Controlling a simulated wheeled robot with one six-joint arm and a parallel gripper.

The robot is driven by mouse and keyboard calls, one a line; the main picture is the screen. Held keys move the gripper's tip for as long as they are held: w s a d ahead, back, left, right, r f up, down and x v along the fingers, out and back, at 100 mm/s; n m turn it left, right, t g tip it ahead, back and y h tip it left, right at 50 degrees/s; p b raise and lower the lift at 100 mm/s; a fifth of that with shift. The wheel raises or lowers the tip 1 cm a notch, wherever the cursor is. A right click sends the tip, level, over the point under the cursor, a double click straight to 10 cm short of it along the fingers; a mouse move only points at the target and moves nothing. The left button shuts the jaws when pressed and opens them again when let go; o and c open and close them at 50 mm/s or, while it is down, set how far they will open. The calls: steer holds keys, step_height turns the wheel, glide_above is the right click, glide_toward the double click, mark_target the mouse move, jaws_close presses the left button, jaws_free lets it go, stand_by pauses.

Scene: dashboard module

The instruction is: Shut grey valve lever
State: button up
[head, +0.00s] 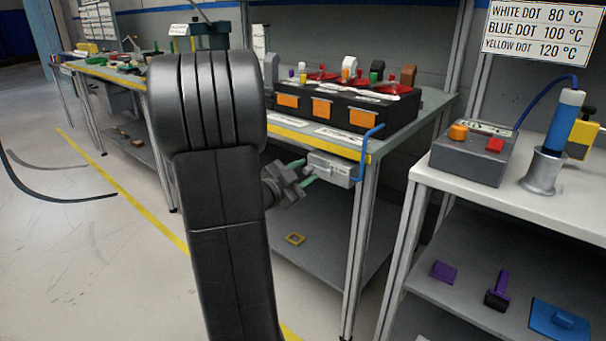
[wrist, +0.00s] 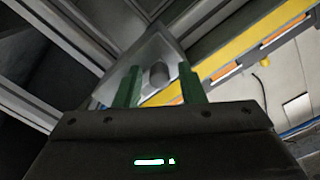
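A light grey box (head: 332,169) hangs at the front edge of the workbench in the head view. In the wrist view, a short grey rounded knob (wrist: 158,74) stands out from a grey plate (wrist: 150,50); I cannot tell for sure that it is the grey valve lever, or how it is turned. My gripper (head: 307,171) is at the left side of the box. Its two green fingers are apart in the wrist view (wrist: 160,80), with the knob showing between them. I cannot tell whether the fingers touch it.
A black module (head: 345,106) with orange labels and red knobs stands on the bench above. The bench's yellow front edge (head: 300,137) is close to my gripper. A blue pipe (head: 368,145) rises at the box's right. A white side table (head: 480,195) stands further right.

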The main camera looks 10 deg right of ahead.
stand_by(0.3)
steer(key=p+v, duration=0.2)
steer(key=v, duration=1.1)
steer(key=shift+s+a, duration=0.25)
steer(key=shift+a, duration=0.05)
steer(key=b+x, duration=0.2)
steer(key=x, duration=1.2)
steer(key=shift+f, duration=0.1)
steer(key=shift+f+n, duration=0.1)
steer(key=shift+n, duration=0.2)
steer(key=shift+a, duration=0.1)
